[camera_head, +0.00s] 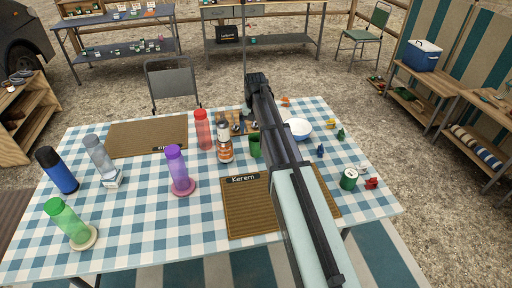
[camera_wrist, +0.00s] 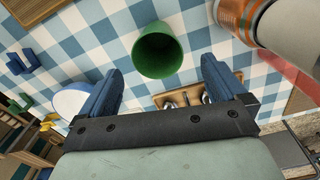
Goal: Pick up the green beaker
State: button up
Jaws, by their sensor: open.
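The green beaker (camera_head: 255,146) stands on the blue-and-white checked tablecloth, close to the left of my arm in the head view. In the wrist view the green beaker (camera_wrist: 158,52) shows its round open mouth, just beyond and between my fingertips. My gripper (camera_wrist: 160,82) is open, with one blue finger on each side and nothing between them. In the head view my arm hides the fingers.
An orange-labelled bottle (camera_head: 224,145) stands just left of the beaker, with a red bottle (camera_head: 203,130) beyond it. A white bowl (camera_head: 299,128) is right of my arm. A brown mat marked Kerem (camera_head: 250,208) lies nearer. A wooden tray (camera_wrist: 190,97) shows below the beaker.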

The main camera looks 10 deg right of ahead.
aim_at(256, 138)
jog(key=shift+s+d+f, duration=0.1)
jog(key=shift+s+f, duration=0.05)
jog(key=shift+f, duration=1.15)
jog(key=shift+s+f, duration=0.15)
jog(key=shift+f, duration=1.15)
jog(key=shift+c, duration=0.2)
jog(key=c, duration=1)
